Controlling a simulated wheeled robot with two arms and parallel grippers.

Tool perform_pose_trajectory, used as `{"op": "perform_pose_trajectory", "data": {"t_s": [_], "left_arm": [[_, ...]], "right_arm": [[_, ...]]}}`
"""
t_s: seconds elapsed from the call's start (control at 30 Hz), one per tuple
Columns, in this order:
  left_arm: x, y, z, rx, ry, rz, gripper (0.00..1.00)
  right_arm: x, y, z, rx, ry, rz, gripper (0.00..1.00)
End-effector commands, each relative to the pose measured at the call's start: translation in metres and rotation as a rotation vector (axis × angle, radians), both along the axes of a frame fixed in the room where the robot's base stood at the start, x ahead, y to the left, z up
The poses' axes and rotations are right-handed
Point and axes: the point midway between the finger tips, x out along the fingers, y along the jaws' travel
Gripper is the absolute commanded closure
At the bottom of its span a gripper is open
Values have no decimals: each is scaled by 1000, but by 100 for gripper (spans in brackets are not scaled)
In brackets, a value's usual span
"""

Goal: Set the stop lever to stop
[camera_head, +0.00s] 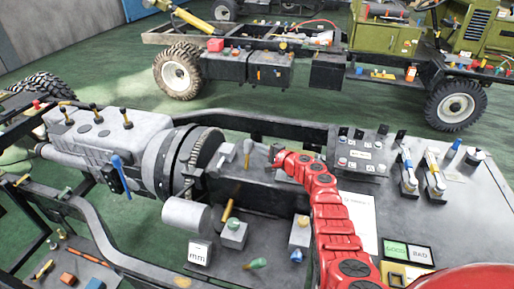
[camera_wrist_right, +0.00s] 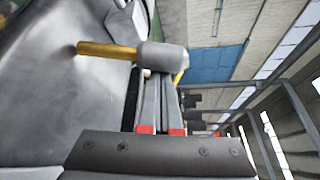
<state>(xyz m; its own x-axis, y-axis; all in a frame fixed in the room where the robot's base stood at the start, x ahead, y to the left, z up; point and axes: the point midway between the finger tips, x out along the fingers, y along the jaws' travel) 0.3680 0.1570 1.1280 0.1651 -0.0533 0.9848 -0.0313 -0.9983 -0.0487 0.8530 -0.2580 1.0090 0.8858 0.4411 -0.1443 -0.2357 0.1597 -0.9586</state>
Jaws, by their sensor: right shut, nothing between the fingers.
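My right gripper (camera_head: 273,152) is at the end of the red arm, over the engine end of the chassis. In the wrist view its two grey fingers (camera_wrist_right: 163,82) are together, with nothing between them. A lever with a grey cylindrical hub (camera_wrist_right: 162,57) and a yellow handle (camera_wrist_right: 105,50) lies just beyond the fingertips. The handle points left in that view; I cannot tell whether the fingers touch the hub. In the head view a small grey lever (camera_head: 248,147) stands just left of the gripper. No stop marking is readable. My left gripper is out of view.
The engine block (camera_head: 100,135) and a toothed ring (camera_head: 205,150) are left of the gripper. A blue-handled lever (camera_head: 117,165) is on the engine's side. A control panel (camera_head: 362,152) is to the right, with a GOOD/BAD plate (camera_head: 408,252) nearer. Green floor separates another chassis behind.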

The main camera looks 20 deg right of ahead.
Motion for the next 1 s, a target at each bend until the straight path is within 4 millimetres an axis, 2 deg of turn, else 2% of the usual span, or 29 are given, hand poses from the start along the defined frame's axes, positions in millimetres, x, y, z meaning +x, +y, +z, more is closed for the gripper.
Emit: {"op": "perform_pose_trajectory", "data": {"t_s": [0.67,0.87,1.0], "left_arm": [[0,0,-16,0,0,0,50],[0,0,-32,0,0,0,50],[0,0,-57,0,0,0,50]], "right_arm": [[-7,4,1,-49,-72,1,100],[-12,9,-1,-86,-129,1,100],[-18,12,-3,-133,-202,0,100]]}}
